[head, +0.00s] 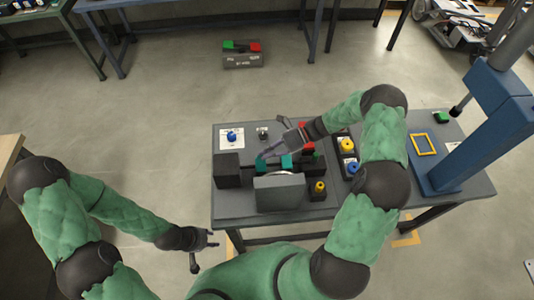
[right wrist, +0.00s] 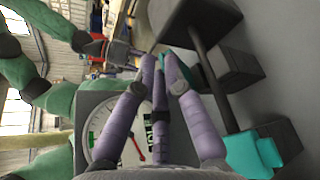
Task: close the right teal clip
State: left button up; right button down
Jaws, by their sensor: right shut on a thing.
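Two teal clips sit along a dark bar on the bench fixture in the head view. The left teal clip (head: 262,162) is partly hidden by my right gripper (head: 268,153). The right teal clip (head: 287,162) is a blocky piece beside the right dark block. In the right wrist view, my right gripper (right wrist: 162,68) has its fingers close together against the left clip's teal part (right wrist: 189,68); it looks shut on it. The right clip (right wrist: 250,152) shows at lower right, apart from the fingertips. My left gripper (head: 205,246) is open and empty, off the bench's front left.
A grey gauge box (head: 279,195) stands in front of the bar; its dial (right wrist: 108,135) shows in the wrist view. A dark block (head: 228,171) stands at the left. Yellow (head: 347,146) and blue knobs sit right of the fixture. A blue press column (head: 490,120) stands at far right.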

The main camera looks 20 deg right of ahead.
jog(key=shift+w+d, duration=0.15)
jog(key=shift+w, duration=0.15)
jog(key=c, duration=1.4)
grip_release()
jog(key=shift+f, duration=0.1)
jog(key=v, duration=1.2)
jog(key=shift+f, duration=0.1)
